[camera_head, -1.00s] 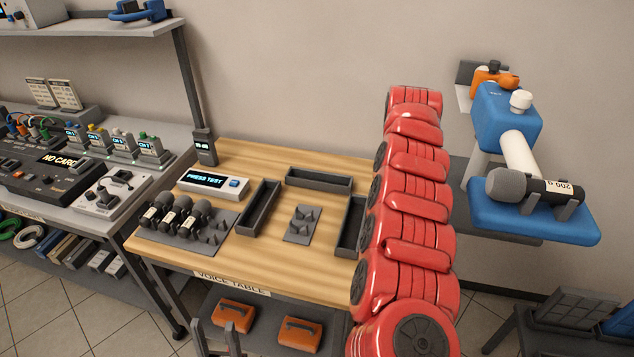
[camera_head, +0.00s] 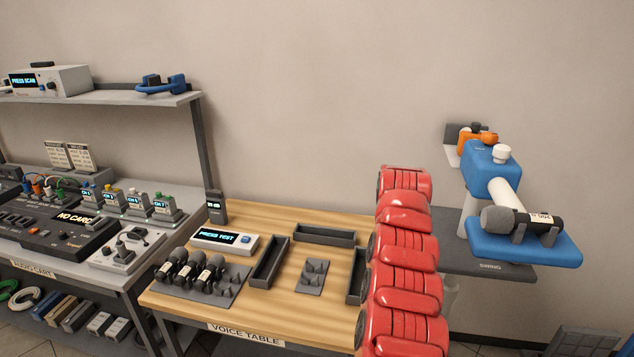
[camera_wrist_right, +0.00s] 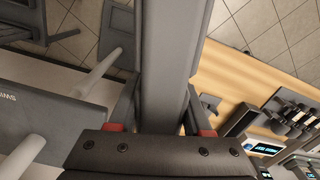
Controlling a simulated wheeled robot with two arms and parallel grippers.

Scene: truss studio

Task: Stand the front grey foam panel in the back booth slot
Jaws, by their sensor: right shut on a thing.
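In the right wrist view, my right gripper (camera_wrist_right: 160,130) is shut on a long dark grey foam panel (camera_wrist_right: 165,60). The panel runs from between the red-edged fingers to the top edge of the picture. Its far end is out of view. In the head view, the back booth slot (camera_head: 324,236) is a long, narrow, dark grey open trough at the back of the wooden voice table (camera_head: 290,305); it looks empty. A left slot (camera_head: 269,263) and a right slot (camera_head: 356,276) flank the table's middle. My red right arm partly covers the right slot. My left gripper is out of view.
A small stand (camera_head: 313,273) sits between the slots. Several microphones (camera_head: 190,268) lie on a rack at the left, before the press-test box (camera_head: 225,240). A blue swing-arm shelf (camera_head: 525,245) with a microphone stands at the right. A grey grid panel (camera_head: 585,342) shows bottom right.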

